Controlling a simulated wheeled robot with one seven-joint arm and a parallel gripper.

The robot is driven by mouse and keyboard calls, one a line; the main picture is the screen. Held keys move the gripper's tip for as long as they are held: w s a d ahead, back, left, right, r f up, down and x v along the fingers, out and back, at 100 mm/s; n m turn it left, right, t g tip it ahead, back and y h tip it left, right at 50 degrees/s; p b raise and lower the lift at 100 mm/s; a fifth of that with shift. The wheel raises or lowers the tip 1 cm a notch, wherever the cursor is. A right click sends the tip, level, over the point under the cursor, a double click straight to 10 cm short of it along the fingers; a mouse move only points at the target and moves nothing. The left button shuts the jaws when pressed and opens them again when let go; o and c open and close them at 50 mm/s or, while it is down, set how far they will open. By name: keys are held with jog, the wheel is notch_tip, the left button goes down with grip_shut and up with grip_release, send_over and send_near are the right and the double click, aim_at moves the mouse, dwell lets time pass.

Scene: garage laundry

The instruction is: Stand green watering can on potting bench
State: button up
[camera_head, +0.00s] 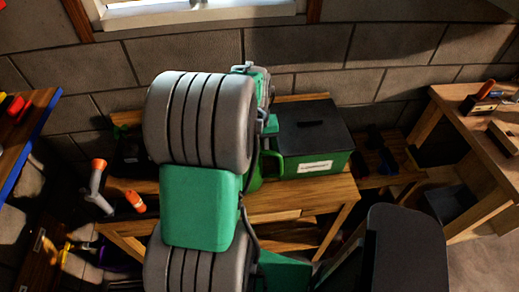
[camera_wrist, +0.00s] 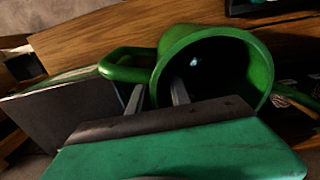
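The green watering can (camera_wrist: 262,75) fills the middle of the wrist view, its round open mouth toward the camera and its handle (camera_wrist: 125,65) to the left. My gripper (camera_wrist: 157,93) has its two fingers apart. The left finger is by the handle, and the right finger overlaps the mouth, with the can's near-left rim between them. I cannot tell whether they touch it. In the head view, a small part of the can (camera_head: 272,167) shows beside my arm, which hides the rest and my fingers. The can appears to be at the wooden bench (camera_head: 300,197).
A green box with a black lid and white label (camera_head: 315,165) stands close to the can's right. Orange-handled tools (camera_head: 135,200) are at the left. Another wooden bench (camera_head: 465,105) is at right. Some bare wood shows along the bench front.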

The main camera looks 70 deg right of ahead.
notch_tip(320, 180, up, 12)
jog(key=b, duration=0.1)
jog(key=w+a+n, duration=0.2)
jog(key=w+a, duration=0.2)
jog(key=w, duration=0.4)
jog(key=w+a+r+n+t+h, duration=0.15)
jog(key=w+a+n, duration=0.25)
jog(key=w+a, duration=0.6)
jog(key=w+a+f+n+t+y, duration=0.1)
jog(key=w+a+n, duration=0.1)
jog(key=a, duration=1)
jog(key=w+a+f+n+t, duration=0.1)
jog(key=a+n, duration=0.3)
jog(key=a, duration=0.9)
jog(key=shift+w+n+t+y, duration=0.4)
jog(key=shift+w+t, duration=0.15)
jog(key=shift+w, duration=0.1)
